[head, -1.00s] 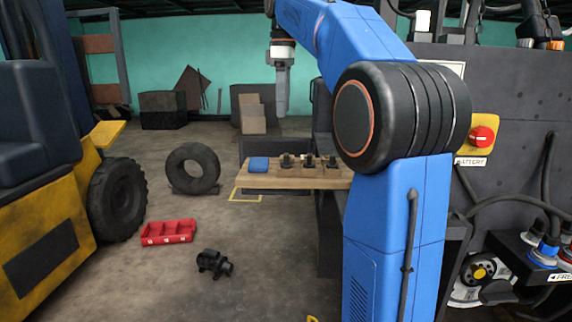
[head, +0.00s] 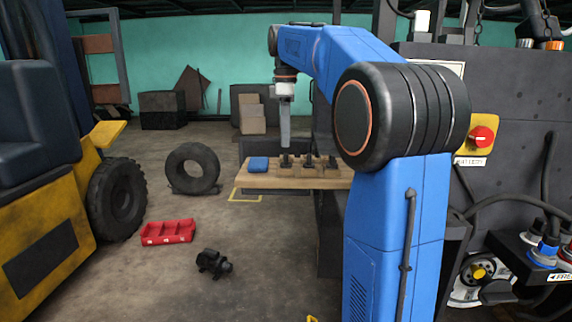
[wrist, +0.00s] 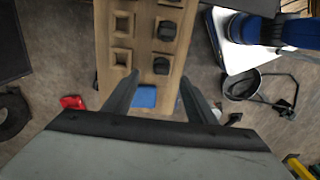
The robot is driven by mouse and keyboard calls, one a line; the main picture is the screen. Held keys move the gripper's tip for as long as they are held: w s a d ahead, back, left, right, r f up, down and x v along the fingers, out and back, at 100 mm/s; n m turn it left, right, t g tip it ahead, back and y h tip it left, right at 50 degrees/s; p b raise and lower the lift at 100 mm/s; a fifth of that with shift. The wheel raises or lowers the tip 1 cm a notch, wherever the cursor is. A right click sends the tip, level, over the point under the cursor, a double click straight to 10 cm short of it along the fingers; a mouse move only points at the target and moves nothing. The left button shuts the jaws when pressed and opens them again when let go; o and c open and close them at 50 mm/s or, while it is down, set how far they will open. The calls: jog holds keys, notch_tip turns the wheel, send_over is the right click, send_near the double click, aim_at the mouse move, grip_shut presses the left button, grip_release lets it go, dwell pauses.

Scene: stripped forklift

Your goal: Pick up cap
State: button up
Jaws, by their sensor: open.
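Several black caps stand in a row on a wooden board; the leftmost cap (head: 285,160) is under my gripper (head: 285,143) in the head view. In the wrist view the nearest cap (wrist: 162,65) sits just ahead of the gap between my gripper's fingers (wrist: 158,86), with two more caps (wrist: 167,31) (wrist: 171,4) beyond it. My gripper is open and empty, pointing down at the board. In the head view I cannot tell whether the fingertips touch the cap. The task does not say which cap is meant.
The wooden board (head: 255,182) has empty square sockets (wrist: 122,57) beside the caps. A blue block (head: 259,163) lies at its left end. A red bin (head: 168,232) and a black part (head: 214,263) lie on the floor. The dark forklift body (head: 505,100) stands at right.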

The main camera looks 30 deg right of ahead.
aim_at(286, 153)
jog(key=shift+s+f, duration=0.15)
jog(key=shift+f, duration=3.2)
grip_shut()
